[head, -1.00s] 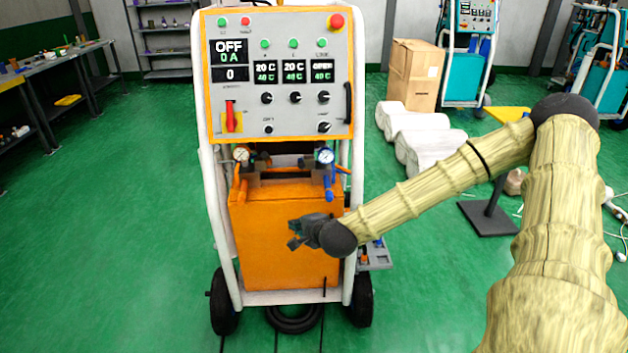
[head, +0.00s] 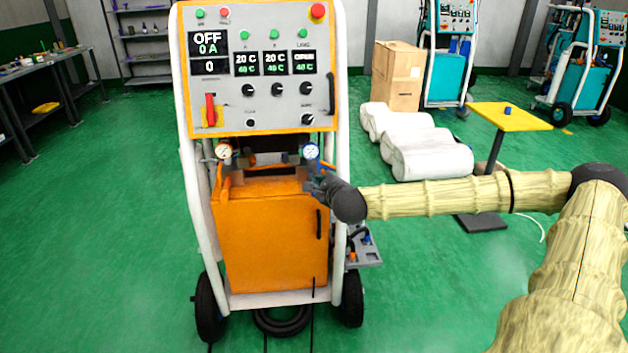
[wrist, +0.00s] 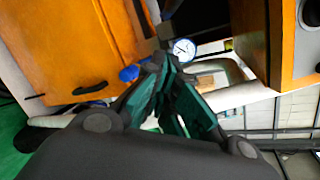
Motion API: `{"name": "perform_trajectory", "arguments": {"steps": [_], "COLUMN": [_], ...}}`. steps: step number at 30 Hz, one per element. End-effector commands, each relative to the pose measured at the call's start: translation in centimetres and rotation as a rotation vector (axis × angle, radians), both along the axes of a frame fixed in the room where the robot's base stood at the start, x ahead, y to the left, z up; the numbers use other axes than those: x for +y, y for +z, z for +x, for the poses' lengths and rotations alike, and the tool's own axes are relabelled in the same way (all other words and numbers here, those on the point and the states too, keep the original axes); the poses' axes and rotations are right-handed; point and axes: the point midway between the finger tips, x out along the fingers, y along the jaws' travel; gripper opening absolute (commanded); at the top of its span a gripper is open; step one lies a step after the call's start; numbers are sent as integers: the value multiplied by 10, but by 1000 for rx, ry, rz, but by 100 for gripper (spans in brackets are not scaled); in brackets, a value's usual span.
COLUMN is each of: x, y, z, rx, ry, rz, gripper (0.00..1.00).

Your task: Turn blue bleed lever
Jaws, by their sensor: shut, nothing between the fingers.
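The orange and white proportioner cart (head: 268,240) stands in front of me. In the head view, a small white dial gauge (head: 311,151) sits at the right of its middle section; it also shows in the wrist view (wrist: 185,47). The blue bleed lever (wrist: 130,72) shows in the wrist view as a small blue piece just left of my fingertips. My gripper (head: 312,185) hides most of it in the head view. My gripper, with dark green fingers in the wrist view (wrist: 158,64), is shut and empty, just below the gauge. I cannot tell whether it touches the lever.
The control panel (head: 258,100) with a red switch (head: 210,109) is above my gripper. A white tube frame (head: 341,100) edges the cart beside my wrist. White rolls (head: 430,160) and a yellow table (head: 510,117) stand right. The green floor at left is clear.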

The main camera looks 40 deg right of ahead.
Motion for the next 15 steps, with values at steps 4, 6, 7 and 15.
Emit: {"name": "perform_trajectory", "arguments": {"steps": [4, 6, 7, 15], "x": [-4, -7, -8, -17], "y": [-5, -8, -9, -18], "z": [13, 20, 23, 50], "rx": [2, 2, 2, 2], "ry": [1, 1, 1, 2], "rz": [-5, -5, -5, -4], "gripper": [0, 0, 0, 0]}}
